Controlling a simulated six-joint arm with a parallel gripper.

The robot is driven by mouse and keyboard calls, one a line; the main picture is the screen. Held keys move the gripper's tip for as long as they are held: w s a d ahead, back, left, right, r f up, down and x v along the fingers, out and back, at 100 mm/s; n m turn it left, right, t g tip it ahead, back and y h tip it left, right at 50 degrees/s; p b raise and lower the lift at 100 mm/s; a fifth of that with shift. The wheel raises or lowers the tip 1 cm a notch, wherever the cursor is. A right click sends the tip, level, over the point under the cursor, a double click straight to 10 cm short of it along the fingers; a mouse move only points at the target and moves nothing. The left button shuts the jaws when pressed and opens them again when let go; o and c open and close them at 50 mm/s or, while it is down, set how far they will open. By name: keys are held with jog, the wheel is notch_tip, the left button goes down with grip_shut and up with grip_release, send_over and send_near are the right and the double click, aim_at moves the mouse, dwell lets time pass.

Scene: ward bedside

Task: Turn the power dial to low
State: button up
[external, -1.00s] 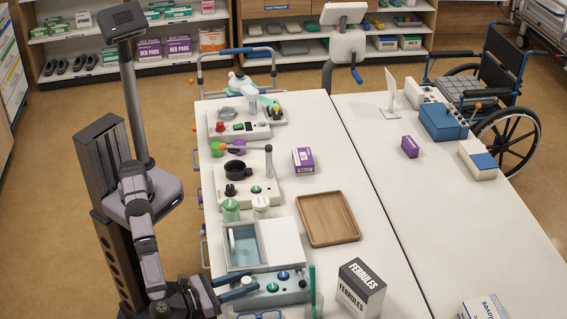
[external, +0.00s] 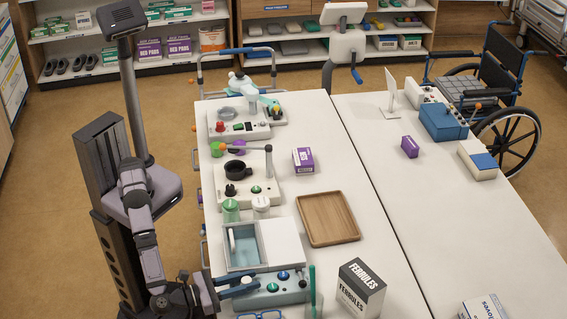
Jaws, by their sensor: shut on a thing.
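A grey-blue control unit (external: 262,298) stands at the near left edge of the left table, with a teal knob (external: 272,287), a blue knob (external: 283,275) and a dark knob at its right end. My gripper (external: 254,283) reaches in from the left with its blue fingers at the left end of this panel. The fingers are closed on what appears to be the power dial, which they hide. The dial's pointer and its setting marks cannot be read from here.
Behind the unit is a white box with an open teal basin (external: 243,243).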

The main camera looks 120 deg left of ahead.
jog(key=shift+r+m+t+h+p, duration=0.3)
jog(key=shift+m+t+h, duration=0.1)
jog(key=shift+t, duration=0.1)
jog(key=shift+m+t+h+p, duration=0.45)
jog(key=shift+m+t+h, duration=0.55)
jog(key=shift+t+h, duration=0.1)
jog(key=shift+f+m+t+h, duration=0.2)
jog(key=shift+m+t+h, duration=0.1)
jog(key=shift+t+h, duration=0.15)
jog(key=o, duration=0.8)
jog(key=shift+c, duration=0.2)
jog(key=shift+f+n+g+y, duration=0.1)
jog(key=shift+n+g+y, duration=0.5)
jog(key=shift+g+y, duration=0.05)
